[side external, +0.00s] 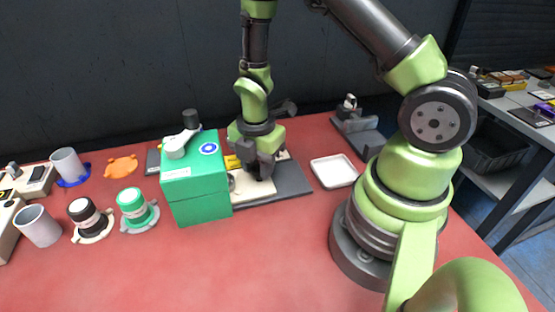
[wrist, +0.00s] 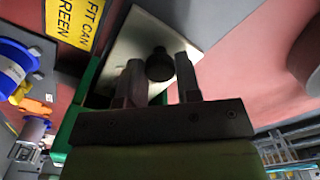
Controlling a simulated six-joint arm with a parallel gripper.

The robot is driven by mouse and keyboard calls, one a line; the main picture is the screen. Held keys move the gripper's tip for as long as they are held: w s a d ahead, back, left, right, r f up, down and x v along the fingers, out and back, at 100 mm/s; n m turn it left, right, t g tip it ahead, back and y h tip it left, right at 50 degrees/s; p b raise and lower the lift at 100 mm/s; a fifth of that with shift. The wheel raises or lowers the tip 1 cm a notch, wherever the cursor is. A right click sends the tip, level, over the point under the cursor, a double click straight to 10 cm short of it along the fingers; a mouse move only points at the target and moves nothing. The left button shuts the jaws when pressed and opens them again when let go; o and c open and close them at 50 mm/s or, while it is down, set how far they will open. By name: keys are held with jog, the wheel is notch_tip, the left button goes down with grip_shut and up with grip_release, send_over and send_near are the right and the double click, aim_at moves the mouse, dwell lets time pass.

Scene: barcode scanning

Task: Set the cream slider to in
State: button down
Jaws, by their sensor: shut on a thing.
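The cream slider (side external: 252,191) is a flat cream plate on a dark grey base (side external: 293,180), right of the green box (side external: 197,190) in the side view. In the wrist view the cream plate (wrist: 135,45) carries a round dark knob (wrist: 160,65). My gripper (side external: 262,170) points down over the slider. In the wrist view my gripper's fingers (wrist: 158,70) stand on either side of the knob and are shut on it. The green box hides part of the slider's left side in the side view.
A yellow label (wrist: 75,20) with partly readable text lies beside the slider. A white tray (side external: 334,171) sits to the right. A grey fixture (side external: 358,135) stands behind it. The red table front is clear.

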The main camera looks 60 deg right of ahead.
jog(key=shift+w+a, duration=0.1)
jog(key=c, duration=0.8)
grip_release()
notch_tip(320, 180, up, 10)
jog(key=shift+f, duration=0.1)
